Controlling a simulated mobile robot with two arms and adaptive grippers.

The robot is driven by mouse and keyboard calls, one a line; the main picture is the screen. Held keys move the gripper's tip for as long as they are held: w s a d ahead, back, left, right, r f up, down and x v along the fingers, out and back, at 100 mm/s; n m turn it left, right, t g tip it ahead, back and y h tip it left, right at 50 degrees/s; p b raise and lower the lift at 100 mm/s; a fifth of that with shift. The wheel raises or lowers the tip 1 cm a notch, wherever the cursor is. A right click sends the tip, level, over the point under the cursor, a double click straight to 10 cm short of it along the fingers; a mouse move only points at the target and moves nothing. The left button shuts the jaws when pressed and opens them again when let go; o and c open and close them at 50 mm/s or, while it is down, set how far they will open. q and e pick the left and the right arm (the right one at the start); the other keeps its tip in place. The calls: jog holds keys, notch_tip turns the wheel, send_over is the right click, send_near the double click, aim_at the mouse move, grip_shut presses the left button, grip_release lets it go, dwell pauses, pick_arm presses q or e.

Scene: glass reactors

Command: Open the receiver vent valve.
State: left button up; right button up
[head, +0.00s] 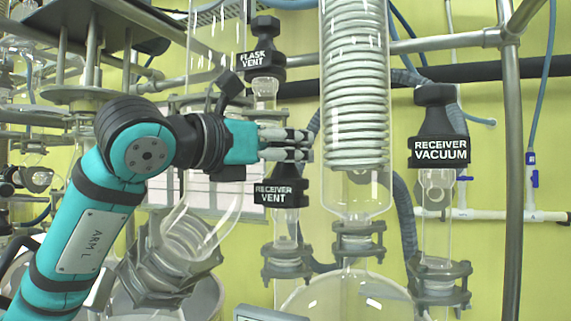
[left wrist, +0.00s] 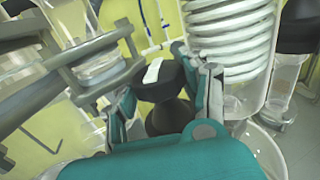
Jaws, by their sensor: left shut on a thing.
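The receiver vent valve (head: 275,194) is a black valve with a white "RECEIVER VENT" label, on top of a glass neck right of my left arm in the head view. My left gripper (head: 300,145) reaches in from the left at the valve's top, and its fingers cover the black knob there. In the left wrist view the black knob (left wrist: 160,84), with a white mark on top, sits between the two fingers of my left gripper (left wrist: 168,92). The gripper is shut on this knob. My right gripper is not in view.
The flask vent valve (head: 259,60) stands above and behind my gripper. A coiled glass condenser (head: 356,100) stands close to the right of the fingertips. The receiver vacuum valve (head: 438,150) is farther right. A metal post (head: 514,150) runs upright at the right.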

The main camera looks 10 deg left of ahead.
pick_arm(q)
jog(key=n+t+y+b, duration=0.1)
jog(key=n+y+b, duration=0.1)
jog(key=y, duration=0.1)
jog(key=n+t+y+b, duration=0.1)
jog(key=n+y, duration=0.1)
jog(key=y, duration=0.1)
jog(key=shift+s+d+f+n+y+b, duration=0.1)
jog(key=shift+n+y+b, duration=0.2)
jog(key=shift+b, duration=0.05)
jog(key=n+y+b, duration=0.1)
jog(key=n+y, duration=0.1)
jog(key=y, duration=0.2)
jog(key=shift+n+t, duration=0.3)
jog(key=shift+n, duration=0.1)
jog(key=shift+n+y+b, duration=0.45)
jog(key=shift+n+y, duration=0.05)
jog(key=shift+y, duration=0.5)
jog(key=o, duration=1.2)
